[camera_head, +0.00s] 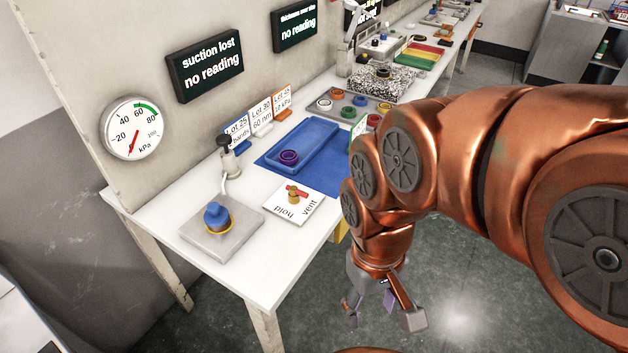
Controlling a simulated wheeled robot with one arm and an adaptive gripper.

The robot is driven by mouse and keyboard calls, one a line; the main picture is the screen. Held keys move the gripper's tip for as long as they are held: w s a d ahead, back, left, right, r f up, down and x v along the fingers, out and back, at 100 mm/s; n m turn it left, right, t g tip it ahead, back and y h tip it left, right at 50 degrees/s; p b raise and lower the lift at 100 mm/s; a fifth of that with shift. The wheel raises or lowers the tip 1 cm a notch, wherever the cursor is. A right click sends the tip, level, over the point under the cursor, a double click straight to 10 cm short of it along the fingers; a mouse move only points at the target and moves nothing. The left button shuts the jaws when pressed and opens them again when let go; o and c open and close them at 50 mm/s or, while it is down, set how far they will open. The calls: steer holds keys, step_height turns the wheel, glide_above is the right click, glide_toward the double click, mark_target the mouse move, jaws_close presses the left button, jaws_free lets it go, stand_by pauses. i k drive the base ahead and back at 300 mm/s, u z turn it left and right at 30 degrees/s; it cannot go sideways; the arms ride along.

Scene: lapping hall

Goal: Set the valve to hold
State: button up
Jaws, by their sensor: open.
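The valve (297,193) has a brass body and a red handle. It sits on a white plate (273,203) near the table's front edge, lettered "hold" and "vent". The lettering appears upside down. The red handle lies crosswise above the words; I cannot tell for certain which word it points to. My gripper (382,311) is open and empty. It hangs beyond the table's front edge, to the right of and nearer than the valve, pointing down over the floor and apart from the valve.
A blue-knobbed fixture (217,216) stands on a grey block left of the valve. A blue tray (328,131) with a purple ring lies behind it. The dial gauge (134,128) needle points low. A wall screen (205,66) reads "suction lost, no reading". Open floor lies before the table.

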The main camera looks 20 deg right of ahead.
mark_target(293, 190)
steer(key=u, duration=1.05)
steer(key=i, duration=0.35)
steer(key=z, duration=0.4)
